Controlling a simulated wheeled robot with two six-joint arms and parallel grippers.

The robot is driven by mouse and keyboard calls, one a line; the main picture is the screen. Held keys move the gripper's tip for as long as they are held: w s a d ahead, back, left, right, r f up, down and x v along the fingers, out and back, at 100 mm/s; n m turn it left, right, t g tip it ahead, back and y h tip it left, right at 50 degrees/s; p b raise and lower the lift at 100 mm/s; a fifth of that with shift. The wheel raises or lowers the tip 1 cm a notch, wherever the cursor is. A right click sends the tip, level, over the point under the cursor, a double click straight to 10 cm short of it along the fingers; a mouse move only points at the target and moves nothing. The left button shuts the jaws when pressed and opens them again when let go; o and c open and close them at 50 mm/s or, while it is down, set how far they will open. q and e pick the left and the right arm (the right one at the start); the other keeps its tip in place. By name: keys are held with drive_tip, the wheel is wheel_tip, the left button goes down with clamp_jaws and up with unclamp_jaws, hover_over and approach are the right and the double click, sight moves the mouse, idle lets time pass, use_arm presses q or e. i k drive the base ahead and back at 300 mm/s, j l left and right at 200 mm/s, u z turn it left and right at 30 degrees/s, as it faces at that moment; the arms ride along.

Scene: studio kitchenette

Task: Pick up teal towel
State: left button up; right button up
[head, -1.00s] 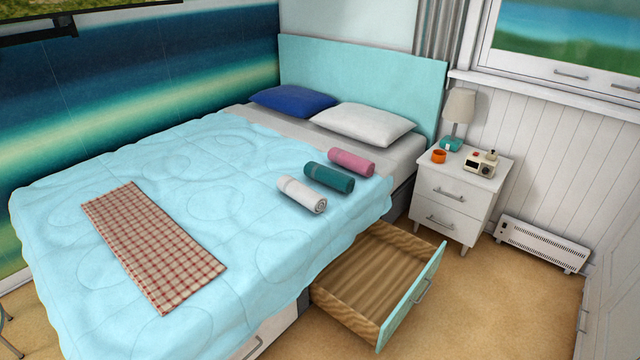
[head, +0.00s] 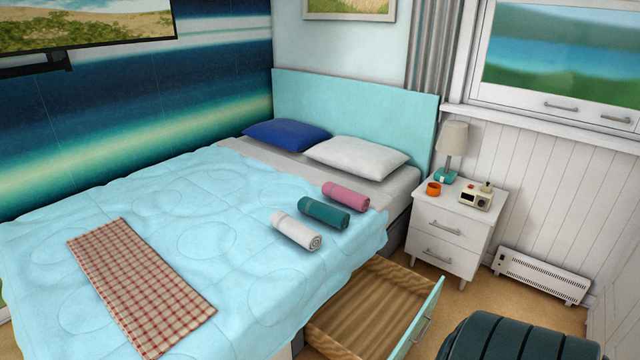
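The teal towel (head: 324,213) is a rolled cylinder lying on the light blue quilt near the bed's right edge. It lies between a rolled pink towel (head: 346,196) behind it and a rolled white towel (head: 297,231) in front of it. The three rolls lie roughly parallel and close together. The teal roll's top and front side are in plain view, with nothing gripping it. Neither of my grippers shows in the head view, so I cannot see their state.
An open, empty wooden drawer (head: 366,307) juts out from the bed's right side below the towels. A white nightstand (head: 450,222) stands beyond it. A checked cloth (head: 142,286) lies on the quilt.

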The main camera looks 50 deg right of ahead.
sight(339, 219)
drive_tip(key=l+u, duration=0.1)
drive_tip(key=l, duration=2.65)
